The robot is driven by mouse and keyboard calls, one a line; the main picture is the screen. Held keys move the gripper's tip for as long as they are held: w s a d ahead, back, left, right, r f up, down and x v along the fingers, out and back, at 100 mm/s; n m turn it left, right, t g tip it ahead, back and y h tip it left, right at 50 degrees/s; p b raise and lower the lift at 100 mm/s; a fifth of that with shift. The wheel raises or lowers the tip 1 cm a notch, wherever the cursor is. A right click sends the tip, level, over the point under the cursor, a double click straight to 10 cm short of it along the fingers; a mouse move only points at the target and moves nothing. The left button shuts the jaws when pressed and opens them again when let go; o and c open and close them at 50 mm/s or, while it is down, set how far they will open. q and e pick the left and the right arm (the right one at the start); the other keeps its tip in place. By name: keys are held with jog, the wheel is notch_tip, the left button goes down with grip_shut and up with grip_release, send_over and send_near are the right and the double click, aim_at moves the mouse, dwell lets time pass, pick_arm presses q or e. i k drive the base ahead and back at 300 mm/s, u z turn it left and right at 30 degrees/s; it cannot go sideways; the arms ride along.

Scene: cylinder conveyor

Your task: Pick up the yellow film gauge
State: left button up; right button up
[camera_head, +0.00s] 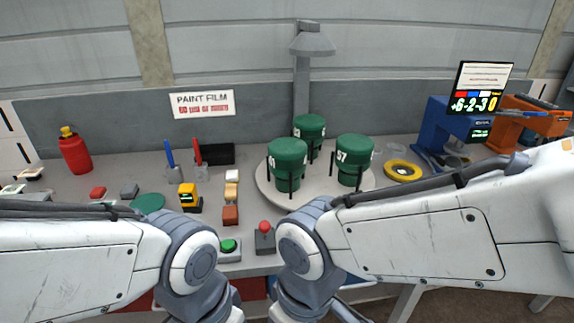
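The yellow film gauge (188,197) is a small yellow and black device with a dark display. It stands upright on the grey table, left of the middle, just right of a green disc (147,202). My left arm comes in from the left and bends down at a joint below the gauge, apart from it in the picture. My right arm comes in from the right and bends down beside it. Both arms run out at the bottom edge, and neither gripper shows. Nothing is seen holding the gauge.
A round turntable (312,196) carries green drums (288,160). Small blocks (231,192) stand right of the gauge, and blue and red upright tools (198,152) behind it. A green button (229,246) and a red-topped lever (264,238) are in front. A red bottle (74,152) stands far left.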

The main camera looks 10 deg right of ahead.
aim_at(188, 196)
jog(key=u, duration=0.5)
jog(key=i, duration=1)
jog(key=z, duration=0.5)
